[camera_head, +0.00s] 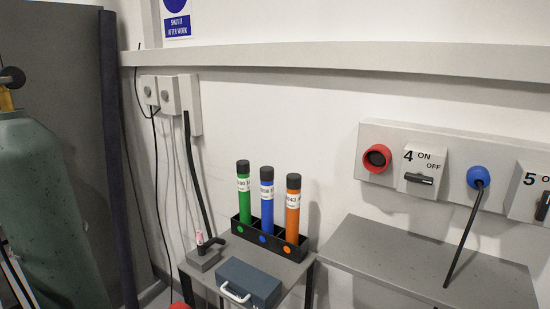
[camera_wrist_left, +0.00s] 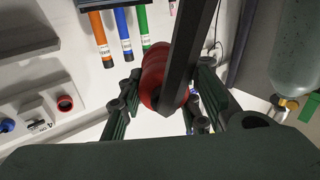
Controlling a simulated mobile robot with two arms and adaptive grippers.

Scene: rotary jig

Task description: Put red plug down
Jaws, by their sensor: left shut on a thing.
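The red plug (camera_wrist_left: 153,72) is between the fingers of my left gripper (camera_wrist_left: 163,97) in the left wrist view. The gripper is shut on it. A thick black bar, perhaps its cable, runs up from it and covers part of its right side. In the head view only a red edge, likely the plug (camera_head: 180,305), shows at the bottom, in front of the small table. The left gripper itself is below that picture. The red socket (camera_head: 377,158) on the wall panel is empty. My right gripper is in neither view.
A green gas cylinder (camera_head: 45,200) stands left.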

